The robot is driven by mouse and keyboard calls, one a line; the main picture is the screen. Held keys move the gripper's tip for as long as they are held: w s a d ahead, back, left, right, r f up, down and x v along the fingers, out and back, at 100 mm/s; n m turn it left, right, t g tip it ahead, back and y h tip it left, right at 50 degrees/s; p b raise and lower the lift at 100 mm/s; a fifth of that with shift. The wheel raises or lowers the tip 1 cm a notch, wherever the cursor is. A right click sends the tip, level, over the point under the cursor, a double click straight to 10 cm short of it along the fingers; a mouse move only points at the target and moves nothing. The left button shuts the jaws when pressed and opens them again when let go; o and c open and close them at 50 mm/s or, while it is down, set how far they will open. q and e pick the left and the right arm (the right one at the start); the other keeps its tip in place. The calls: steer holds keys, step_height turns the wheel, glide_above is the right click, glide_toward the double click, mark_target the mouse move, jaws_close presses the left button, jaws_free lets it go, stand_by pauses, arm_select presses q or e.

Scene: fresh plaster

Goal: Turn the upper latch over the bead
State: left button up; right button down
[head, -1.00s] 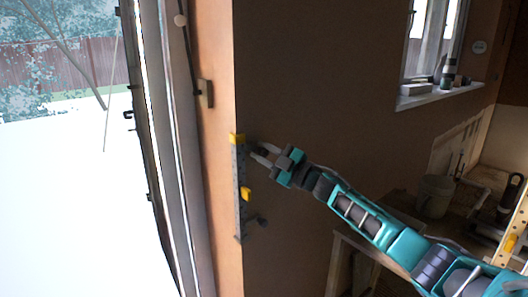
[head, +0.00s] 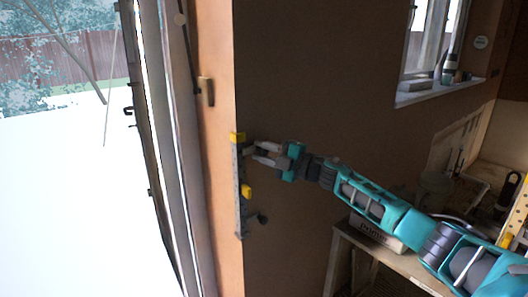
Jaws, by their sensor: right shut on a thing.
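A grey metal strip (head: 239,205) with a yellow cap (head: 238,137) at its top and a yellow block lower down stands upright along the wall corner; I take it to be the bead or its holder. A dark lower latch (head: 256,219) sticks out to the right near its foot. My right gripper (head: 258,152) reaches in from the right at the strip's upper end. Its jaws are shut on a small part beside the strip, apparently the upper latch, which the fingers mostly hide. How far that latch is turned cannot be told. My left gripper is not in view.
A bright opening with a dark frame lies left of the corner. A window sill (head: 430,93) holds small items.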

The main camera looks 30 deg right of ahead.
steer(key=c, duration=0.9)
jaws_free()
steer(key=shift+o, duration=0.2)
steer(key=b+v, duration=0.1)
steer(key=v, duration=1.1)
steer(key=shift+s+d+b, duration=0.15)
steer(key=shift+s+b, duration=0.2)
steer(key=shift+s, duration=0.05)
steer(key=shift+f, duration=0.1)
